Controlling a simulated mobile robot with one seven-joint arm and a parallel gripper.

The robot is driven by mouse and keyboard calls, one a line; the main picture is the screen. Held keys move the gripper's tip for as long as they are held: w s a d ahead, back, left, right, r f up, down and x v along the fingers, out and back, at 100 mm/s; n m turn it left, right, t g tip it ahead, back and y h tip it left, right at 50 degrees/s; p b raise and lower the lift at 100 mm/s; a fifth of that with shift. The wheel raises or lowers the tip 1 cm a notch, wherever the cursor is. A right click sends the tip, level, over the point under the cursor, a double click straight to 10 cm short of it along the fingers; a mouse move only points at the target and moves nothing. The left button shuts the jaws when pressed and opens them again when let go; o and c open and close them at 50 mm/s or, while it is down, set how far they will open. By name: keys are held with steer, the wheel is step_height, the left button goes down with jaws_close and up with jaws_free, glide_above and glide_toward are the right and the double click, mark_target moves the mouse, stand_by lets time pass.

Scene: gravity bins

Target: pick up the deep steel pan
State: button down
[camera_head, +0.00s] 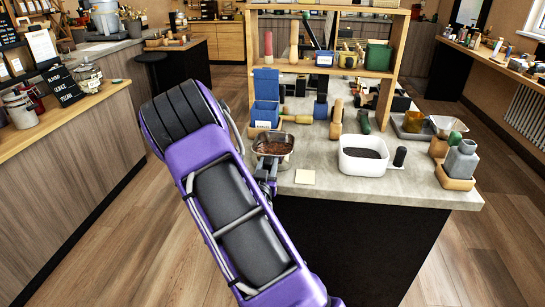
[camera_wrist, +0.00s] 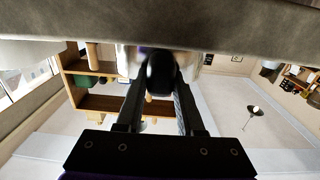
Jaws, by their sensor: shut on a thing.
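The deep steel pan (camera_head: 289,146) is at the front left of the counter in the head view, with dark brown grains inside. It looks about level; I cannot tell whether it touches the counter. My gripper (camera_head: 268,173) is at the pan's near side, partly hidden by my purple arm. In the wrist view my gripper (camera_wrist: 160,88) has its two fingers closed around a black rounded handle (camera_wrist: 161,70). Shiny metal of the pan shows just behind the handle, mostly hidden.
A white tub (camera_head: 363,167) of dark grains stands right of the pan, beside a black cylinder (camera_head: 400,156). A pale square card (camera_head: 305,177) lies near the front edge. Blue bins (camera_head: 265,112) stand behind the pan. A grey bottle (camera_head: 462,160) stands at the right.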

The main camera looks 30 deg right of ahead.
stand_by(0.4)
step_height(320, 180, up, 10)
steer(key=shift+r+p, duration=0.1)
steer(key=shift+p, duration=0.7)
steer(key=shift+s, duration=0.1)
